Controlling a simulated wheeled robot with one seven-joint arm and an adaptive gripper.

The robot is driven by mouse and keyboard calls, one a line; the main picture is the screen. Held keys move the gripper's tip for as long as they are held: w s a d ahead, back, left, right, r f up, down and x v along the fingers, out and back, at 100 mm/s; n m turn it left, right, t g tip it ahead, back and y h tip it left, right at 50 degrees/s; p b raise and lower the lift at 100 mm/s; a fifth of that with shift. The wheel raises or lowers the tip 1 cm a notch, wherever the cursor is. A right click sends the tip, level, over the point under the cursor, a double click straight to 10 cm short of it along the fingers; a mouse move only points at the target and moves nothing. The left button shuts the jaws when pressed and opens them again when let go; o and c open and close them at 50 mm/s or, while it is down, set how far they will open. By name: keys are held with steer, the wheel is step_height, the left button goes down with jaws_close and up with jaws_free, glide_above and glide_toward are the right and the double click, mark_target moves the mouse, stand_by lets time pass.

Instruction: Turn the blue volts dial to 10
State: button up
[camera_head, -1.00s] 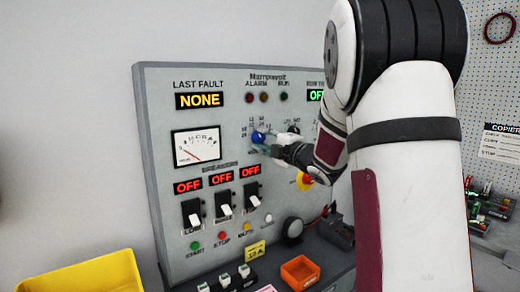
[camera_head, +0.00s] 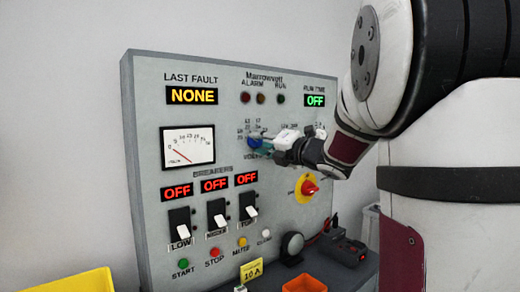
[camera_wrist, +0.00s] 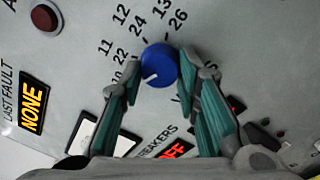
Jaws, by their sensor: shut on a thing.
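The blue volts dial (camera_head: 254,141) is on the grey panel, to the right of the white meter. In the wrist view the blue dial (camera_wrist: 158,62) sits between the two green-padded fingers of my gripper (camera_wrist: 160,70), which is shut on it. A short white mark on the dial points down and left in that view. In the head view my gripper (camera_head: 268,144) comes in from the right and hides part of the dial's scale.
Below the dial are breaker switches (camera_head: 217,213) with red OFF displays. A red knob on a yellow plate (camera_head: 309,188) is close under my wrist. An orange bin (camera_head: 304,284) and a yellow bin (camera_head: 72,283) are in front.

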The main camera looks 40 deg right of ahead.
steer(key=shift+f, duration=0.1)
stand_by(0.3)
steer(key=o, duration=1.2)
steer(key=shift+c, duration=0.2)
steer(key=shift+s, duration=0.1)
steer(key=s, duration=1.1)
steer(key=shift+s+d+f, duration=0.2)
steer(key=shift+s+d, duration=0.2)
steer(key=shift+d, duration=0.05)
